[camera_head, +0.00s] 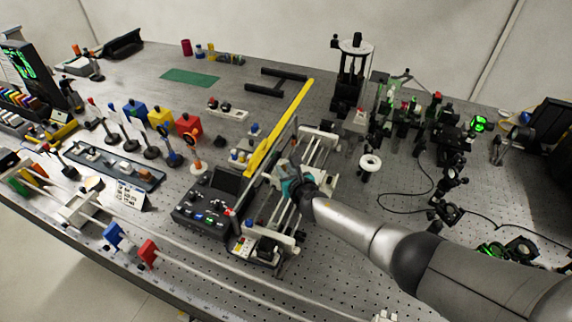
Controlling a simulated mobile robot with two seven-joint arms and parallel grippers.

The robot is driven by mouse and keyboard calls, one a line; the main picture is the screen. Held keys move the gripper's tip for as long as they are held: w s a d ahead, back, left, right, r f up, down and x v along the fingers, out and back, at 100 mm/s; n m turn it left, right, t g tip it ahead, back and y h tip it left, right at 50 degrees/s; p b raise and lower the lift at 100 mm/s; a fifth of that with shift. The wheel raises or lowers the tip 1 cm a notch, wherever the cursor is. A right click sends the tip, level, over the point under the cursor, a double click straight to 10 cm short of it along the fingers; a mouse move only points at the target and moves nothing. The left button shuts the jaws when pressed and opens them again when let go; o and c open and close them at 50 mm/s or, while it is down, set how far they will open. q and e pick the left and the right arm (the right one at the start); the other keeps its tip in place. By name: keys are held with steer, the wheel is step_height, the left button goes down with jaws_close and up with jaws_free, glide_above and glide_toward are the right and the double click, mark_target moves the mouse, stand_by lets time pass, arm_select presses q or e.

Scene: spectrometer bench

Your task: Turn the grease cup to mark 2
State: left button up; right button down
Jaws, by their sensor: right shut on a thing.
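My right gripper (291,181) reaches in from the lower right, over the white rail assembly (318,150) just right of the yellow bar. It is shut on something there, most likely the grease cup. The cup and its marks are too small and too covered by the gripper and arm to make out. A teal patch shows at the fingers. My left gripper is not in view.
A black control box (205,207) stands close left of the gripper, and a long yellow bar (278,130) runs behind it. Optics posts (357,75) crowd the back right. A green mat (190,77) lies at the back left with bare bench around it.

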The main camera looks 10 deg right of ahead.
steer(key=shift+a+m+h+p, duration=0.25)
steer(key=shift+m+h+p, duration=0.05)
steer(key=shift+m+h, duration=0.45)
steer(key=shift+a+m+h, duration=0.1)
steer(key=shift+m+h, duration=0.35)
steer(key=shift+h, duration=0.1)
steer(key=shift+f+m+h+b, duration=0.1)
steer(key=shift+m+h+b, duration=0.25)
steer(key=shift+m+h, duration=0.45)
steer(key=shift+a+m+g+h+b, duration=0.1)
steer(key=shift+m+g+h+b, duration=0.2)
steer(key=shift+m+h+b, duration=0.65)
steer(key=shift+w+h, duration=0.1)
steer(key=shift+h, duration=0.45)
steer(key=c, duration=0.8)
jaws_free()
steer(key=shift+o, duration=0.2)
